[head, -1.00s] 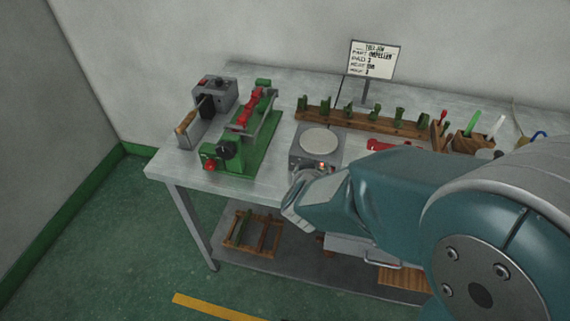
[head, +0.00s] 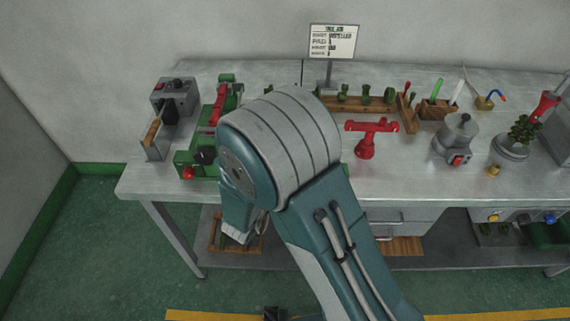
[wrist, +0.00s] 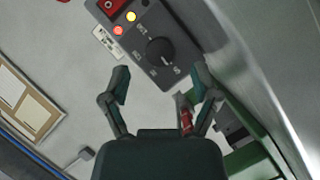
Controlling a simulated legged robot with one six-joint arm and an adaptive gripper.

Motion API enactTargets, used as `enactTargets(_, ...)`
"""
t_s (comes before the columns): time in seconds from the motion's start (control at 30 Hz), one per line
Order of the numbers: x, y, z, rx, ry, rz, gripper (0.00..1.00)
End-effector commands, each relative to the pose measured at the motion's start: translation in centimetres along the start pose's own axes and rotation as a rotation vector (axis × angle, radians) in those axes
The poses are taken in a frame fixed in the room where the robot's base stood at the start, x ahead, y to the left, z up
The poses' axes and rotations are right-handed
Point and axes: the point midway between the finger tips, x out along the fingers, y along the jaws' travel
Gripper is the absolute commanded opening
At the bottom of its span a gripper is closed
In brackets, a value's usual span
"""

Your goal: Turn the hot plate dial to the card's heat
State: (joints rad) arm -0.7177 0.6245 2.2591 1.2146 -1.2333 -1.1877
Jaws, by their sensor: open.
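The hot plate's grey control panel (wrist: 178,22) shows in the wrist view with a round dark dial (wrist: 160,50). Small markings ring the dial but are too small to read surely. A red switch and lit yellow and red lamps are beside it. My gripper (wrist: 161,72) is open and empty, its fingers apart just below the dial in the picture, not visibly touching it.
A green machine (head: 190,160) with a red knob stands left of my arm, beside a grey box device (head: 175,97). The table's front right is mostly clear.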

Motion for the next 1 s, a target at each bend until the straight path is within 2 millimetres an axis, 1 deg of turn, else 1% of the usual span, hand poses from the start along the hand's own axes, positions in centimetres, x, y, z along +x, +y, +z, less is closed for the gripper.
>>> enactTargets(0.03, 1.0, 0.0, 0.1, 0.0, -0.004, 0.002, 0.78)
enactTargets(0.1, 2.1, 0.1, 0.2, 0.002, -0.003, 0.0, 0.78)
enactTargets(0.23, 3.5, 0.3, 0.3, 0.004, -0.002, -0.003, 0.78)
enactTargets(0.37, 4.1, 0.6, 0.5, 0.007, -0.002, -0.004, 0.78)
enactTargets(0.57, 4.0, 0.2, 0.2, 0.003, 0.0, -0.003, 0.78)
enactTargets(0.6, 3.9, 0.2, 0.1, 0.003, 0.0, -0.002, 0.69)
enactTargets(0.67, 3.9, 0.1, 0.1, 0.002, 0.0, -0.002, 0.43)
enactTargets(0.7, 3.9, 0.1, 0.1, 0.002, 0.0, -0.002, 0.25)
enactTargets(0.77, 3.9, 0.1, 0.1, 0.002, 0.001, -0.003, 0.0)
enactTargets(1.0, 3.9, 0.0, 0.0, 0.003, 0.005, -0.008, 0.0)
